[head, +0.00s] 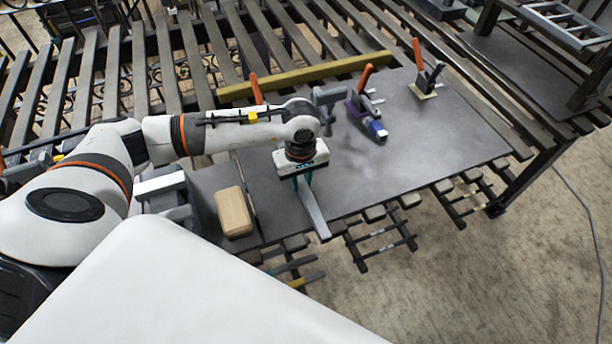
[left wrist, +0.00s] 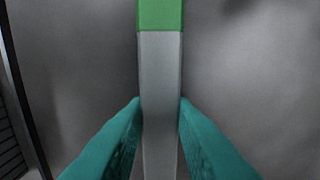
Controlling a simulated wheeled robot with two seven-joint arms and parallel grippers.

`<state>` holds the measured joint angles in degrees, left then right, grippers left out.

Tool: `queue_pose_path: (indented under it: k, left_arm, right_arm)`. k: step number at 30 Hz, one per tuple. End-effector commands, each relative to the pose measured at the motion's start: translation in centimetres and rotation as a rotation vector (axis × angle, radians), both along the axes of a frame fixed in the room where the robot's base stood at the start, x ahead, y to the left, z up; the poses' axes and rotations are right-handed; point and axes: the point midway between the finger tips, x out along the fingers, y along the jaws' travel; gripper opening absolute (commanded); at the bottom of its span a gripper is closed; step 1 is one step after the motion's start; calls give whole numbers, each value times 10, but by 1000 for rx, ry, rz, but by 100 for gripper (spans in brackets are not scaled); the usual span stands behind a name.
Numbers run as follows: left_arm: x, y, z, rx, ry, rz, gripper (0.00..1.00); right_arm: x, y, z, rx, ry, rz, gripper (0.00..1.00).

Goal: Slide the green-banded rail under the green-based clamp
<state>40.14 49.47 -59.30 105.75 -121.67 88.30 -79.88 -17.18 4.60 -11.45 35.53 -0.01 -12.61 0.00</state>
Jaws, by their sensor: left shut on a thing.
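My left gripper (head: 304,184) points down over the dark table and is shut on a grey rail (head: 314,212). In the left wrist view, the teal fingers (left wrist: 160,108) touch both sides of the rail (left wrist: 160,65), and its green band (left wrist: 160,15) lies ahead of them. In the head view, the rail's near end reaches the table's front edge. A clamp with an orange handle (head: 257,88) stands behind my left arm, its base hidden. Another orange-handled clamp (head: 418,56) stands at back right on a yellowish-green base (head: 424,92). My right gripper is not in view.
An orange-handled clamp (head: 364,80) with a purplish base and a blue cylindrical part (head: 376,130) stands mid-table. A wooden block (head: 234,212) lies at front left. A yellow beam (head: 305,77) runs along the back. The table's right part (head: 450,145) is clear.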

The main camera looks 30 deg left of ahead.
Motion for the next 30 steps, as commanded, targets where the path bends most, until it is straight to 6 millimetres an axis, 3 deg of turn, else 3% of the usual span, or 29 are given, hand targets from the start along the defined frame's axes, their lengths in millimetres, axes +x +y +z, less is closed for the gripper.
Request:
queue_pose_path:
  k: [25,26,30]
  left_arm:
    - [-18,13,0,0,1,1,0]
    - [-18,13,0,0,1,1,27]
    - [-17,13,0,0,1,1,48]
  right_arm:
    - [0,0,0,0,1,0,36]
    - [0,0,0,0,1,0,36]
    - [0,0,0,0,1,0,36]
